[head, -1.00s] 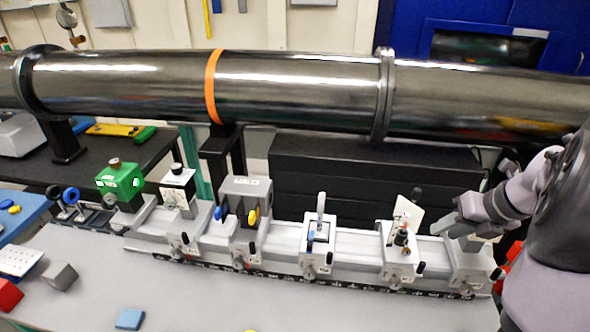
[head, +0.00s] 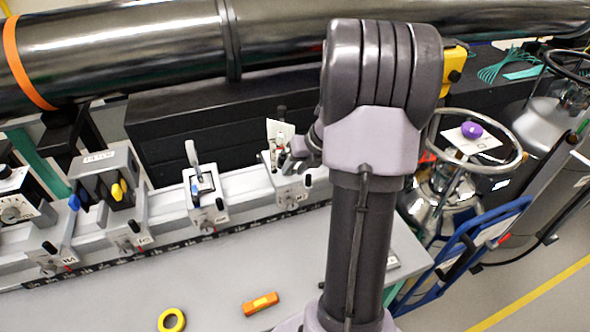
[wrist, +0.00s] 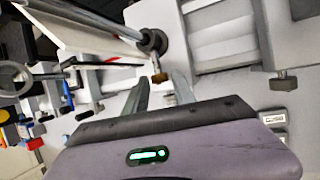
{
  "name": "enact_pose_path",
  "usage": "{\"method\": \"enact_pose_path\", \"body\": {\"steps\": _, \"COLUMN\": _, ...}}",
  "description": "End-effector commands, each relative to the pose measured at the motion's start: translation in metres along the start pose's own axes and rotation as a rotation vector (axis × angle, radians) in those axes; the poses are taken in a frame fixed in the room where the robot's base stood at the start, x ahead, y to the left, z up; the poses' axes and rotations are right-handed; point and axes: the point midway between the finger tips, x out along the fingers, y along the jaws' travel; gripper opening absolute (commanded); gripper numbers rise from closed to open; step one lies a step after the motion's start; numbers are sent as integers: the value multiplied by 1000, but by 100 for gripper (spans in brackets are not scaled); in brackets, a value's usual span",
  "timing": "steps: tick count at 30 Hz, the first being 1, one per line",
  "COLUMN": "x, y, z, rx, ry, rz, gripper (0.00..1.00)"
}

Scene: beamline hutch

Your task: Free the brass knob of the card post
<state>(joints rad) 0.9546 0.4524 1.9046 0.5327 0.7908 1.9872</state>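The card post is on a carrier (head: 287,186) on the rail in the head view, with a white card (head: 279,133) at its top. In the wrist view, the small brass knob (wrist: 159,77) sticks out below the dark collar (wrist: 153,42) of the post. My gripper (wrist: 161,82) is open, and its two fingers stand on either side of the knob. I cannot tell whether either finger touches it. In the head view my gripper (head: 308,152) is beside the card post, partly hidden by my arm. The knob is too small to make out there.
Other carriers stand left along the rail, including one with a small upright post (head: 208,190). A large steel pipe (head: 130,45) runs behind. An orange block (head: 260,304) and yellow ring (head: 171,320) lie on the bench. A steel vessel (head: 445,190) stands to the right.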

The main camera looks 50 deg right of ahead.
Motion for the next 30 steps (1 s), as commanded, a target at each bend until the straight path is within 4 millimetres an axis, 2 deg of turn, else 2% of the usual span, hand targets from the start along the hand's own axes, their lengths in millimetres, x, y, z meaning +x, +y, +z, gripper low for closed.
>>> {"method": "enact_pose_path", "body": {"steps": 3, "x": -1, "y": 0, "z": 0, "rx": 0, "ry": 0, "rz": 0, "gripper": 32}}
{"method": "enact_pose_path", "body": {"steps": 8, "x": -1, "y": 0, "z": 0, "rx": 0, "ry": 0, "rz": 0, "gripper": 0}}
{"method": "enact_pose_path", "body": {"steps": 20, "x": -2, "y": 3, "z": 0, "rx": -21, "ry": 4, "rz": -48, "gripper": 0}}
{"method": "enact_pose_path", "body": {"steps": 30, "x": -10, "y": 12, "z": 2, "rx": -109, "ry": 13, "rz": -261, "gripper": 0}}
